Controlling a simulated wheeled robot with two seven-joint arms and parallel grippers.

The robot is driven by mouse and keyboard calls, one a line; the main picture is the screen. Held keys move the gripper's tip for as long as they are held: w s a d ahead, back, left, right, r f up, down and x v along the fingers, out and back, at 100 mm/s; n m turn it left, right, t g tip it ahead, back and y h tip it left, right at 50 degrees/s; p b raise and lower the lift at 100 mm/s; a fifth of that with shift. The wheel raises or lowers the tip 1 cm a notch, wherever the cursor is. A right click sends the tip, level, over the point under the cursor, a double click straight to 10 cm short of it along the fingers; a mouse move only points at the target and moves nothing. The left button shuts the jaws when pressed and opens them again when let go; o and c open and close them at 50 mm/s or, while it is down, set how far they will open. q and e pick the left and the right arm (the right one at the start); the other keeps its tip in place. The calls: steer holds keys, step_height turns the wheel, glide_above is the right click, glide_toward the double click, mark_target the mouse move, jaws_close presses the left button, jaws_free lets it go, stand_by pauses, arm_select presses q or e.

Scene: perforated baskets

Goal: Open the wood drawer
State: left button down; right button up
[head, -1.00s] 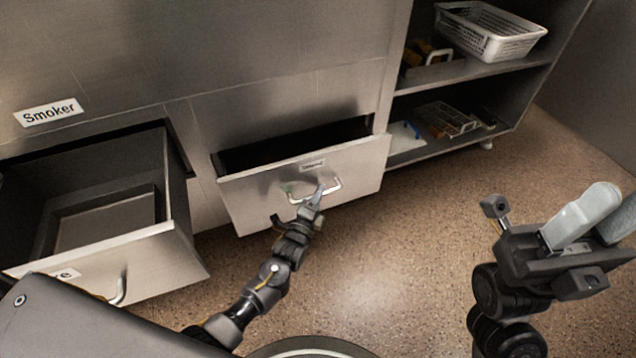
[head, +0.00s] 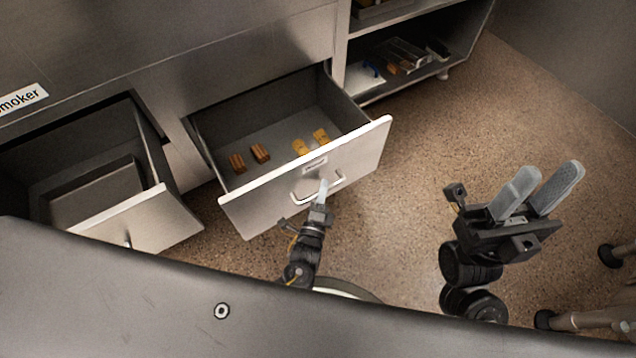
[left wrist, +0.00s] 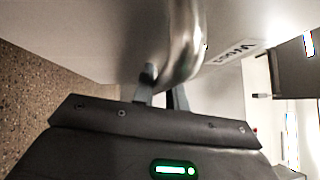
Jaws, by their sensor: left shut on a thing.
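The wood drawer (head: 308,181) is the middle drawer of the metal cabinet, with a small label on its front too small to read. It stands well pulled out, with several brown and tan pieces (head: 261,153) on its floor. My left gripper (head: 322,190) is shut on the drawer's handle (head: 333,186). In the left wrist view the curved metal handle (left wrist: 181,45) passes between the fingers, with the drawer front and its label beyond. My right gripper (head: 537,193) is open and empty, raised over the floor at the right.
Another drawer (head: 140,222) stands open at the left, with a grey box-like shape inside. An open shelf (head: 404,84) at the back right holds small items. The speckled floor (head: 430,150) right of the drawer is clear. Stool-like legs (head: 585,319) stand at the lower right.

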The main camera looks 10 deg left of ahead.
arm_select(q)
steer(key=shift+s, duration=0.15)
steer(key=c, duration=1.4)
jaws_free()
steer(key=shift+d, duration=0.1)
